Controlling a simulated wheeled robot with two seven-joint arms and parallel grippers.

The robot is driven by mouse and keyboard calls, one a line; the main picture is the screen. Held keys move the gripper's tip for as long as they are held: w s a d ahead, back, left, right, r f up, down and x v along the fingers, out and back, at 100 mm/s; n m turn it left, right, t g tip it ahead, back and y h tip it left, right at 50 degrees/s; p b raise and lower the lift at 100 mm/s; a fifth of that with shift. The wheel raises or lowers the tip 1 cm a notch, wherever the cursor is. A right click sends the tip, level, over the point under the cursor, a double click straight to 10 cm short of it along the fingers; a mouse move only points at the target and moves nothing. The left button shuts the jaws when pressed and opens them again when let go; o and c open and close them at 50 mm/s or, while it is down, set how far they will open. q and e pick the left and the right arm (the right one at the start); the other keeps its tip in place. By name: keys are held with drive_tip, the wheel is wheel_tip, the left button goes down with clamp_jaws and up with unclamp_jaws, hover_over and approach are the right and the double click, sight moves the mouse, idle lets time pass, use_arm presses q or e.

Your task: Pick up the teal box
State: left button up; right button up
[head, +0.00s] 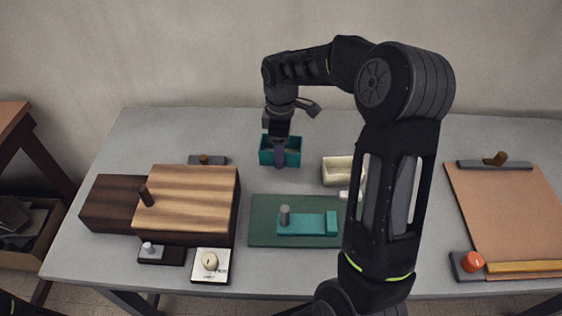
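The teal box (293,158) is an open-topped box near the back middle of the table. My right gripper (280,158) points down at it from above, its fingers overlapping the box's front wall and middle in the picture. The gripper hides part of the box's inside, and I cannot tell whether its fingers touch or grip a wall. My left gripper is not in view.
A cream box (337,171) stands right of the teal box. A green board (262,232) with a teal piece (305,224) lies in front. A striped wooden box (195,198) is at left, a tan board (505,205) at right. My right arm covers the table's middle right.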

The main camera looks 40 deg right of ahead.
drive_tip(key=shift+r, duration=0.8)
drive_tip(key=shift+w+a+r, duration=0.1)
drive_tip(key=shift+a, duration=0.15)
drive_tip(key=w+a+n, duration=0.1)
drive_tip(key=a, duration=0.3)
drive_tip(key=w+a+r+n, duration=0.1)
drive_tip(key=a, duration=0.3)
drive_tip(key=a+n+p, duration=0.1)
drive_tip(key=a, duration=0.3)
drive_tip(key=shift+w+a+r, duration=0.3)
drive_tip(key=shift+w+a, duration=0.1)
drive_tip(key=a, duration=0.4)
drive_tip(key=s+a, duration=0.1)
drive_tip(key=a, duration=0.3)
drive_tip(key=a+p, duration=0.1)
drive_tip(key=a, duration=0.3)
drive_tip(key=shift+s+a+f, duration=0.1)
drive_tip(key=shift+s+a, duration=0.05)
drive_tip(key=shift+a, duration=0.05)
drive_tip(key=shift+f+m, duration=0.1)
drive_tip(key=shift+m, duration=0.4)
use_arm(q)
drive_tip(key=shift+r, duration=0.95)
use_arm(e)
drive_tip(key=shift+m, duration=0.5)
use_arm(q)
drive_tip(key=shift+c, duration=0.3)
